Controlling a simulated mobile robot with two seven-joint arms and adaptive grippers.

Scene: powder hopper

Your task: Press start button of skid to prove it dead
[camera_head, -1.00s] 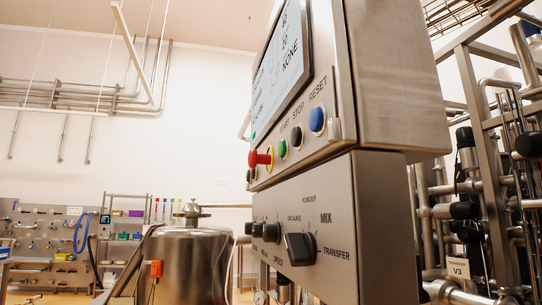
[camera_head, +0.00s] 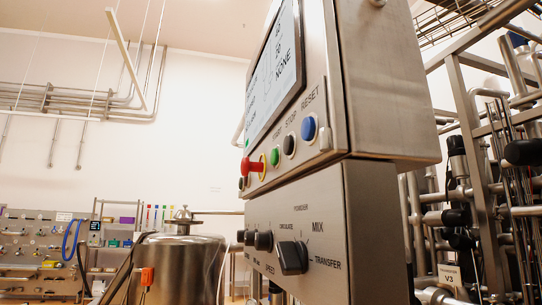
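The skid's steel control panel (camera_head: 333,98) fills the middle of the head view, seen at a steep angle. Its green start button (camera_head: 275,156) sits between the red emergency stop (camera_head: 252,166) and the black stop button (camera_head: 290,144). The blue reset button (camera_head: 309,128) is at the right of the row. Above them a display screen (camera_head: 277,72) reads partly "NONE". The lower box has a black selector knob (camera_head: 291,258) with the labels CIRCULATE, POWDER, MIX and TRANSFER. Neither of my grippers is in view.
A steel vessel (camera_head: 178,265) with an orange tag-like box stands behind the panel at lower left. A pegboard with tools and shelves is at the far left. Pipe framework (camera_head: 460,110) with a V3 sign (camera_head: 449,276) stands close on the right.

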